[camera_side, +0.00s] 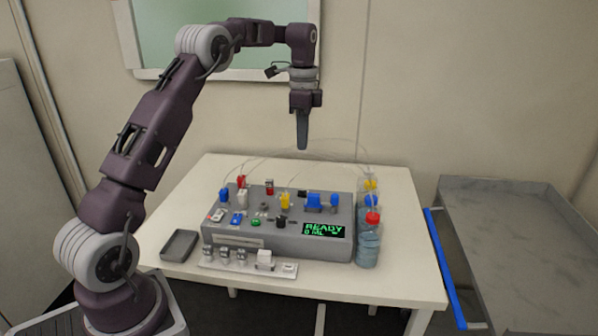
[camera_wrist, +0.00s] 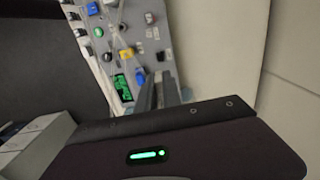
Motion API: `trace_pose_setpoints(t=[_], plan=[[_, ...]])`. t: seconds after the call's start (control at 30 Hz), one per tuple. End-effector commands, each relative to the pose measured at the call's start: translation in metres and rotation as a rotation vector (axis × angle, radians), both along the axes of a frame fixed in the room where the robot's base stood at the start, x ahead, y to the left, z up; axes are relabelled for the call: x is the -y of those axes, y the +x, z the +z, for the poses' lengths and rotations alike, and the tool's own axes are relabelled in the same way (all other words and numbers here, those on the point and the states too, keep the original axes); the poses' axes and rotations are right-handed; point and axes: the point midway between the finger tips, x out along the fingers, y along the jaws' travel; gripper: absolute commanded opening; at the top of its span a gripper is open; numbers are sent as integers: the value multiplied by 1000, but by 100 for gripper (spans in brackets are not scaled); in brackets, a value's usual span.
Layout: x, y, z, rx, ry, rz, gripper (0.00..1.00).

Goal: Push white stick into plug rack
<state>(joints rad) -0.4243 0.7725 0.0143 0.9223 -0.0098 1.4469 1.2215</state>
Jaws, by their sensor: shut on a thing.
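My gripper (camera_side: 302,143) hangs pointing down, high above the back of the table and well clear of the device. Its long grey fingers are closed together; they also show in the wrist view (camera_wrist: 160,90). Whatever is between them is hidden. A low white rack (camera_side: 210,262) lies along the front of the grey device, with several silver plugs (camera_side: 224,252) and a white block (camera_side: 264,257) on it. I take it for the plug rack. A white upright piece (camera_side: 241,198) stands on the left of the device's top. I cannot tell which white piece is the stick.
The grey device (camera_side: 280,240) carries coloured plugs, knobs and a green "READY 0 ML" display (camera_side: 324,230). Bottles (camera_side: 368,245) with thin tubes stand at its right. A grey tray (camera_side: 179,245) lies at left. The white table (camera_side: 405,265) is bare at right.

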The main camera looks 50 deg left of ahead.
Motion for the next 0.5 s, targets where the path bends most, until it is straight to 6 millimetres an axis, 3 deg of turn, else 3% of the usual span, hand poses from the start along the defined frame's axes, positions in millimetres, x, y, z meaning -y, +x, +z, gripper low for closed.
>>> trace_pose_setpoints(t=[0.1,0.5], plan=[[-1,1,25,5,4,0,0],[63,-44,35,2,-8,4,0]])
